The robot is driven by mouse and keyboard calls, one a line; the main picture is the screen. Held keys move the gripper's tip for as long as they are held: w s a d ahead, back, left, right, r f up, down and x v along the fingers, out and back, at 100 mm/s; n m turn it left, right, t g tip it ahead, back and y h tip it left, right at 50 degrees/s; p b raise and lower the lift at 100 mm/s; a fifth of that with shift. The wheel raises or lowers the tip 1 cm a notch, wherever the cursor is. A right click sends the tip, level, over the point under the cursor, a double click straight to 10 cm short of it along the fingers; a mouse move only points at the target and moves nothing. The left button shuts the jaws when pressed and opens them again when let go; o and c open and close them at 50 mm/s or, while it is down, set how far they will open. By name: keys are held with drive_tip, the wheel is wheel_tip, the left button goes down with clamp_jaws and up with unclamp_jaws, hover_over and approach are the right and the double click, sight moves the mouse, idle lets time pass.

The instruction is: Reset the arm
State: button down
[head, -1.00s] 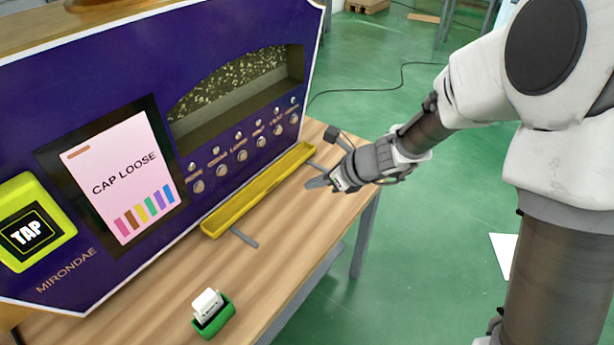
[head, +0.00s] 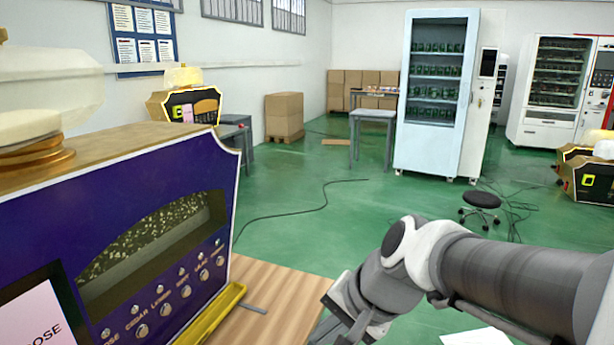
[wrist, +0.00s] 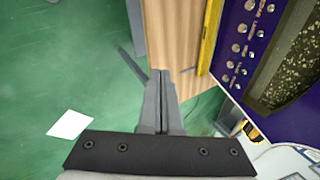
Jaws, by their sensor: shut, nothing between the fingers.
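My gripper (wrist: 162,90) shows in the wrist view with its two fingers together and nothing between them. The purple perfume machine (head: 165,170) stands on the wooden table (head: 285,295) at the left, apart from my gripper.
A yellow trough (head: 214,318) runs along the machine's front. A black stool (head: 481,200), cables (head: 290,215) and a white sheet (wrist: 70,124) are on the green floor. A light-blue vending cabinet (head: 432,150) stands farther back. Open floor lies between.

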drive_tip(key=s+d+r+n+t+h, duration=0.2)
drive_tip(key=s+d+r+n+h, duration=0.15)
drive_tip(key=s+d+n, duration=0.55)
wheel_tip(320, 180, up, 16)
drive_tip(key=d+m+h+p, duration=0.1)
drive_tip(key=d+m+p, duration=0.1)
drive_tip(key=p, duration=1.5)
drive_tip(key=shift+w+d, duration=0.25)
drive_tip(key=shift+d, duration=0.05)
drive_tip(key=shift+a, duration=0.15)
